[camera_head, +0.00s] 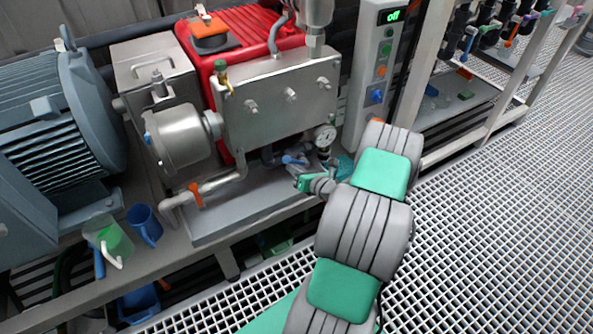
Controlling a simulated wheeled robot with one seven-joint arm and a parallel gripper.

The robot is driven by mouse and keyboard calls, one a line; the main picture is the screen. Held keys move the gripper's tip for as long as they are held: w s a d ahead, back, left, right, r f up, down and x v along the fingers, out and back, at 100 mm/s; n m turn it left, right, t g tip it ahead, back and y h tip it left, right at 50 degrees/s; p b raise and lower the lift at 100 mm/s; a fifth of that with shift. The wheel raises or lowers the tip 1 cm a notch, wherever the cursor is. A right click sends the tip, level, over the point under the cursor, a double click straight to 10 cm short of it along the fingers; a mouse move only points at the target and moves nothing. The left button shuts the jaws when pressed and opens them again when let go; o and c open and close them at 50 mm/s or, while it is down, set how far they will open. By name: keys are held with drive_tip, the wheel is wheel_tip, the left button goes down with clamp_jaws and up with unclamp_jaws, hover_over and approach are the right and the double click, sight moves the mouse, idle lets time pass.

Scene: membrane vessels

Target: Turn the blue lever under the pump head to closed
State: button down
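The blue lever (293,160) is under the steel pump head (278,95), on the low pipework just left of the pressure gauge (325,136). It looks roughly level in the picture; its valve body and exact angle are partly unclear at this size. My gripper (300,183) is at the end of my grey and green arm, which reaches in from the bottom. The gripper is just below and right of the lever and looks apart from it. Its fingers are too small and turned too far away to show whether they are open.
An orange lever (195,194) sits on the pipe to the left. A grey control box (370,75) with a lit "off" display stands at the right behind my arm. A blue mug (144,224) and a clear jug (105,236) stand at the left. Open grating floor (500,220) lies to the right.

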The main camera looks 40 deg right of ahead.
drive_tip(key=d+r+p, duration=0.3)
drive_tip(key=d+p, duration=0.1)
drive_tip(key=shift+s+d+r, duration=0.3)
drive_tip(key=shift+s+d, duration=0.05)
drive_tip(key=shift+d, duration=0.05)
idle(0.4)
